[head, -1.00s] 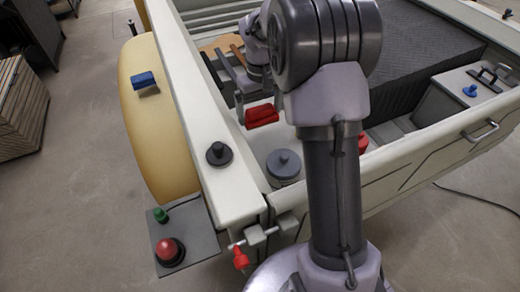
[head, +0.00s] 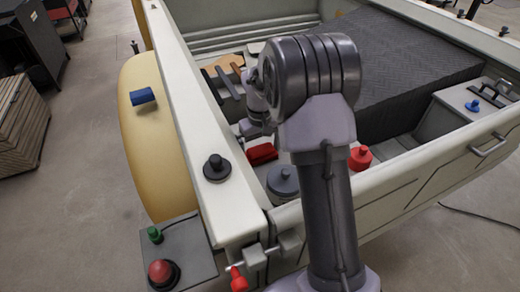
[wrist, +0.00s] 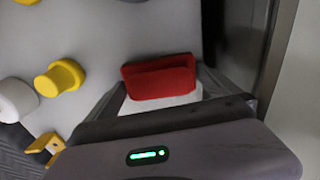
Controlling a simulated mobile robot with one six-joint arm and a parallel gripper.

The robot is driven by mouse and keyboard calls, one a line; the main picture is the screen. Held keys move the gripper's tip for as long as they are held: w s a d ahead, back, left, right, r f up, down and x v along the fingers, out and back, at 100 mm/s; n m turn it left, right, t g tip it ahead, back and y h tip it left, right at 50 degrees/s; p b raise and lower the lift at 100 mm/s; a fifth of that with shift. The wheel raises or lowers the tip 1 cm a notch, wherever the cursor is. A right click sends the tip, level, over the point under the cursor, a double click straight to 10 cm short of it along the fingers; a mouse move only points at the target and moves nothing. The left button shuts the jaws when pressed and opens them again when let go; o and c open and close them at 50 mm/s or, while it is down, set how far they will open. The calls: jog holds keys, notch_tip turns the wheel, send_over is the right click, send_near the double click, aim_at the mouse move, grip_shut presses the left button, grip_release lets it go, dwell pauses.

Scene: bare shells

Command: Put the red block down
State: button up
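The red block (head: 262,154) is inside the open pale shell (head: 184,110), beyond the grey round knob, in the head view. In the wrist view the red block (wrist: 160,78) lies between the two fingers of my gripper (wrist: 161,88), which meet its left and right ends. My gripper (head: 257,143) is shut on it. Part of the gripper is hidden behind my arm in the head view. Whether the block's underside touches a surface cannot be told.
A black knob (head: 216,168) stands on the shell's left rim, and a grey knob (head: 283,182) is near the corner. A red knob (head: 360,157) is right of my arm. A yellow knob (wrist: 60,77) is left of the block. A dark padded box (head: 415,65) fills the right side.

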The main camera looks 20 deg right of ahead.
aim_at(260, 147)
notch_tip(260, 147, up, 12)
jog(key=p, duration=0.4)
jog(key=s+a+r+m+t, duration=0.1)
jog(key=s+a+r+t, duration=0.1)
jog(key=s+a+r, duration=0.6)
jog(key=s+a+r+m+t, duration=0.1)
jog(key=s+a, duration=0.1)
jog(key=s, duration=0.4)
jog(key=s+a+r+m+t+y, duration=0.1)
jog(key=s+a, duration=0.1)
jog(key=s, duration=0.5)
jog(key=s+a+r+m+t+y, duration=0.1)
jog(key=s+a+r, duration=0.1)
jog(key=s, duration=0.4)
jog(key=shift+s+a+m+t, duration=0.2)
jog(key=shift+a+m+t, duration=0.1)
jog(key=shift+m, duration=0.1)
jog(key=shift+s+f, duration=0.1)
